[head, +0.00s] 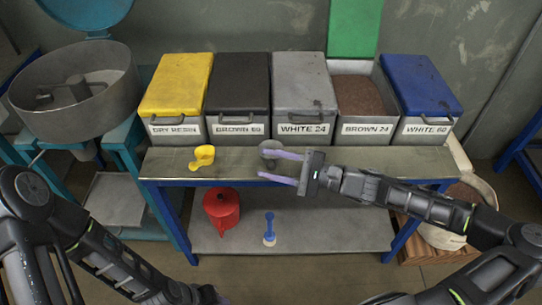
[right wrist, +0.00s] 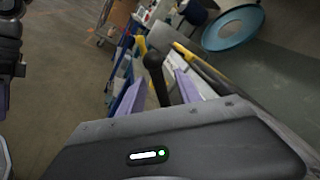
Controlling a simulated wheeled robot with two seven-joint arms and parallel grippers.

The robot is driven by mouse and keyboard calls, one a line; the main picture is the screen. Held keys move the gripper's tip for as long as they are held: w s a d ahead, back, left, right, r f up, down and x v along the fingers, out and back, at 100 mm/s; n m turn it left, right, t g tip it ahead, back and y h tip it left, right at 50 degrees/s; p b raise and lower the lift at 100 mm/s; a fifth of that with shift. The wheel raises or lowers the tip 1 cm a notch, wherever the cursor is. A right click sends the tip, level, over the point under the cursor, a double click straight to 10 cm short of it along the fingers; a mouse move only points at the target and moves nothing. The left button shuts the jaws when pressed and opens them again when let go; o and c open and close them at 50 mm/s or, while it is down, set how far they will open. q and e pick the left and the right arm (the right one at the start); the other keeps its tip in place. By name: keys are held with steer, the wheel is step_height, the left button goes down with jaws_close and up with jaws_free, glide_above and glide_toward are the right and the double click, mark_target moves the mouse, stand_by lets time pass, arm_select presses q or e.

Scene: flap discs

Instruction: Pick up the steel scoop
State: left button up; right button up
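The steel scoop (head: 269,147) is grey and lies on the bench top in front of the black and grey bins, partly hidden by a finger of my right gripper. My right gripper (head: 270,165) is open, reaching in from the right low over the bench, its two purple fingers apart. In the right wrist view a dark handle with a rounded end (right wrist: 154,68), apparently the scoop's, shows between the spread fingers (right wrist: 158,92); I cannot tell whether they touch it. My left gripper (head: 218,298) is at the bottom edge, mostly cut off.
A yellow scoop (head: 203,157) lies to the left on the bench. Lidded bins (head: 238,85) stand behind; the BROWN 24 bin (head: 361,97) is open. A red container (head: 221,208) and a blue-handled brush-like tool (head: 269,229) are on the lower shelf. A round pan machine (head: 105,110) stands left.

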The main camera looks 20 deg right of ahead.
jaws_close()
stand_by(1.3)
